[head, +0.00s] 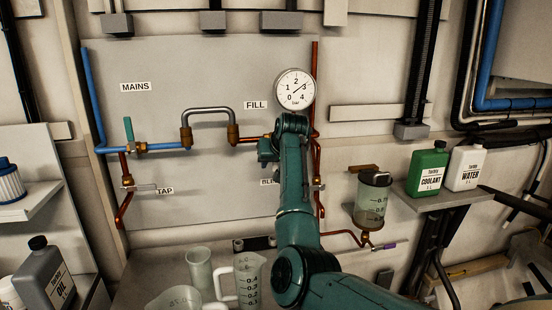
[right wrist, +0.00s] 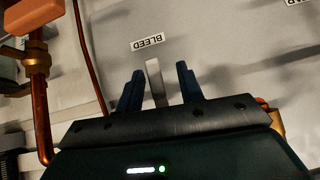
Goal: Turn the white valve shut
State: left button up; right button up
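In the right wrist view a pale, whitish lever (right wrist: 154,82) stands below the upside-down BLEED label (right wrist: 148,43). My right gripper (right wrist: 159,75) is open, with its two dark fingers on either side of this lever and a gap showing on both sides. In the head view my right arm covers the bleed valve and most of its label, and the fingertips do not show. Another pale lever (head: 144,187) lies level at the TAP label on the left. My left gripper is not in view.
A teal-handled valve (head: 128,130) sits on the mains pipe. A gauge (head: 295,90) is just above my arm. Copper pipe (right wrist: 41,120) runs close beside the gripper. A clear reservoir (head: 371,200) hangs to the right, and jugs (head: 249,279) stand below.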

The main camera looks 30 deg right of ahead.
pick_arm(q)
jog(key=b, duration=0.2)
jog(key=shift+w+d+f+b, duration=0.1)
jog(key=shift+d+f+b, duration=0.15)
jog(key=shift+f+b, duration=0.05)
pick_arm(e)
jog(key=v, duration=1.3)
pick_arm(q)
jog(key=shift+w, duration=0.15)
pick_arm(e)
jog(key=shift+a, duration=0.1)
